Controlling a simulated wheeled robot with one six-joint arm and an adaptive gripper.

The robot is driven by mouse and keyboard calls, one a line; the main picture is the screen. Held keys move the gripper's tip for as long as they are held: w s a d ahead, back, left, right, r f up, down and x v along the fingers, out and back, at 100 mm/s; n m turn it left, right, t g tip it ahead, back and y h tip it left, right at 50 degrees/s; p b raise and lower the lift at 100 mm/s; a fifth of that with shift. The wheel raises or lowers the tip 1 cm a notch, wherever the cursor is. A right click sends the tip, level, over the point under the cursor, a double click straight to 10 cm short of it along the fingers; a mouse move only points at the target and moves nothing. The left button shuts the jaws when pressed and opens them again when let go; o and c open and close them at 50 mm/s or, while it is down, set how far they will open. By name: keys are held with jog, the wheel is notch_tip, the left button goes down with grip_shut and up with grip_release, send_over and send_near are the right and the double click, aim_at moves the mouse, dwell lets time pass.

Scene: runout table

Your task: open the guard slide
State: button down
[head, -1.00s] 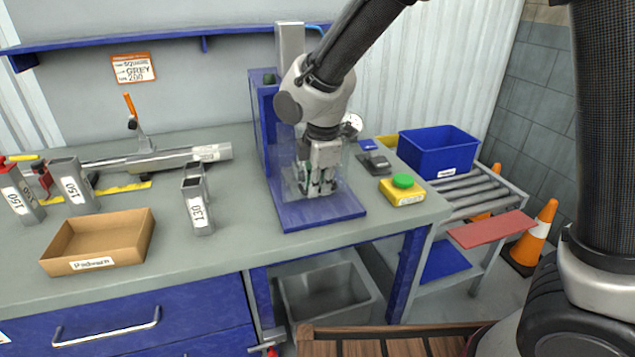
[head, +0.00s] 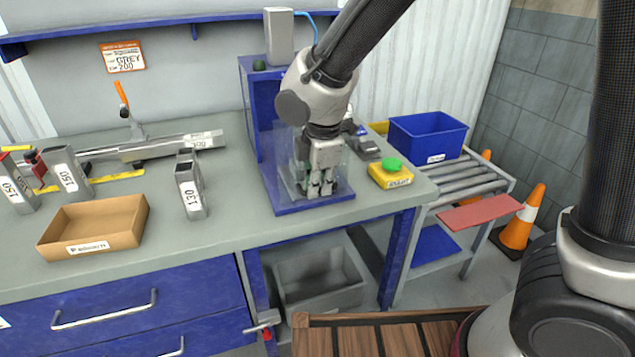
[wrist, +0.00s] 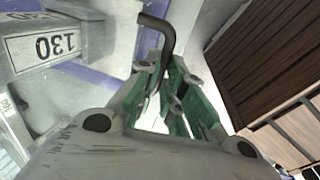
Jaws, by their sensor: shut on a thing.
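The guard slide (head: 345,172) is a clear panel at the front of the blue press (head: 258,112), above its blue base plate (head: 308,207). My gripper (head: 321,190) is low at the front of the press, close against the panel. In the wrist view my gripper (wrist: 166,78) has its green-padded fingers closed on a dark bent handle (wrist: 157,25), whose hooked end sticks out past the fingertips. The clear panel is hard to make out, and my wrist hides part of the press behind it.
The yellow box with a green button (head: 391,172) stands right of the press. A blue bin (head: 428,137) sits on the roller track. Left are a grey tube marked 130 (head: 192,192) and a cardboard tray (head: 95,226).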

jog(key=c, duration=1.5)
grip_release()
jog(key=shift+r, duration=0.1)
jog(key=r, duration=0.4)
jog(key=s+r, duration=0.1)
jog(key=r, duration=0.2)
jog(key=s+r, duration=0.1)
jog(key=r, duration=0.3)
jog(key=shift+s+d+r, duration=0.1)
jog(key=shift+d+r, duration=0.2)
jog(key=shift+d, duration=0.1)
jog(key=s+d+r+m, duration=0.1)
jog(key=s+d+m, duration=0.3)
jog(key=d+m, duration=0.3)
jog(key=s+d+r+m+t, duration=0.1)
jog(key=s+d+m, duration=0.3)
jog(key=d, duration=1.1)
jog(key=s+d+r+m+t, duration=0.1)
jog(key=s+d+m, duration=0.3)
jog(key=d+m, duration=0.6)
jog(key=shift+s+d+r+m+h, duration=0.15)
jog(key=shift+d+m+h, duration=0.15)
jog(key=shift+d, duration=0.7)
